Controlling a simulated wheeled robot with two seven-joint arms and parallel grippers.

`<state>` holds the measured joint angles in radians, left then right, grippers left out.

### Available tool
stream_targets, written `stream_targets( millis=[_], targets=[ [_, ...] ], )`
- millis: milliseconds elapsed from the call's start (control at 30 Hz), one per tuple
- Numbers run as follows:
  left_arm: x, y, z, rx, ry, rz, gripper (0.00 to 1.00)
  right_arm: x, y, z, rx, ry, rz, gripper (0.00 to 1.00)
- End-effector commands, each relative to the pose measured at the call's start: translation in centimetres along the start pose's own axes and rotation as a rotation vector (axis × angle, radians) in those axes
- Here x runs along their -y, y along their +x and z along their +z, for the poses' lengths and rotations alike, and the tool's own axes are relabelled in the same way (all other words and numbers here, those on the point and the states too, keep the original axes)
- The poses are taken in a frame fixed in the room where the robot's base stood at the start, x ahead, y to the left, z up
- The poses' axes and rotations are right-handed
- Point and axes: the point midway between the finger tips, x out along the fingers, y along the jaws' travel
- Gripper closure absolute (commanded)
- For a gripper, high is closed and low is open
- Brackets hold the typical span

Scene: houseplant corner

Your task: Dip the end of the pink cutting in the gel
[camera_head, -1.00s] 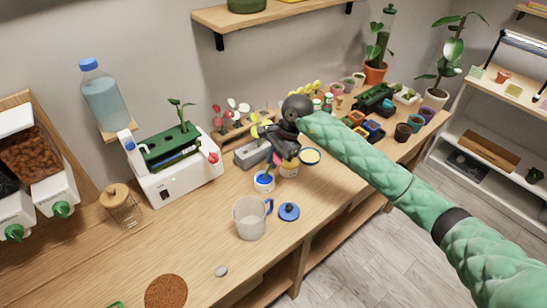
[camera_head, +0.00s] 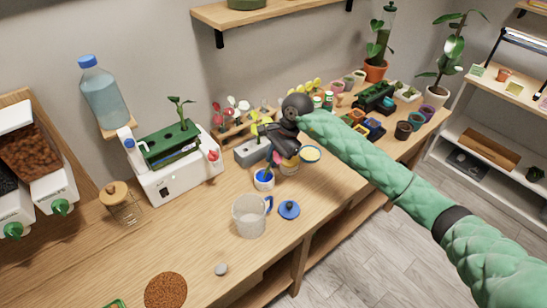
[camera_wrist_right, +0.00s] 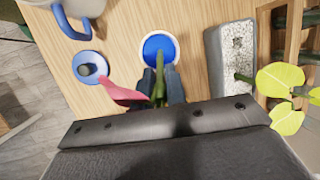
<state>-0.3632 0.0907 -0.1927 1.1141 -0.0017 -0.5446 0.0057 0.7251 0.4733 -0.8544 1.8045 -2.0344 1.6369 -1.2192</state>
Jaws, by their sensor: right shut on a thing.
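My right gripper (camera_head: 274,147) is shut on the green stem of the pink cutting (camera_head: 275,158). In the right wrist view the stem (camera_wrist_right: 159,82) stands between the two dark fingers, and a pink leaf (camera_wrist_right: 122,93) sticks out to the left. The white pot of blue gel (camera_head: 264,182) stands on the bench just below the gripper. In the right wrist view the blue gel (camera_wrist_right: 158,46) lies at the stem's far end. I cannot tell whether the stem's tip touches the gel. My left gripper is not in view.
A blue lid with a dark knob (camera_head: 289,209) and a clear mug with a blue handle (camera_head: 249,217) stand in front of the gel pot. A grey block (camera_wrist_right: 229,75) holding a yellow-leaved cutting (camera_wrist_right: 281,84) is close on the right in the wrist view.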

Motion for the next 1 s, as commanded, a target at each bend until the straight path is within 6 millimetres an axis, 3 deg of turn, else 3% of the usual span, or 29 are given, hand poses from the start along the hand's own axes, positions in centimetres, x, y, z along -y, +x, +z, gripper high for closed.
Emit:
stream_targets(
  millis=[1000],
  targets=[
    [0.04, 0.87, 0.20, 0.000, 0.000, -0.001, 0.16, -0.15, 0.75, -0.22, 0.000, 0.000, 0.000, 1.00]
  ],
)
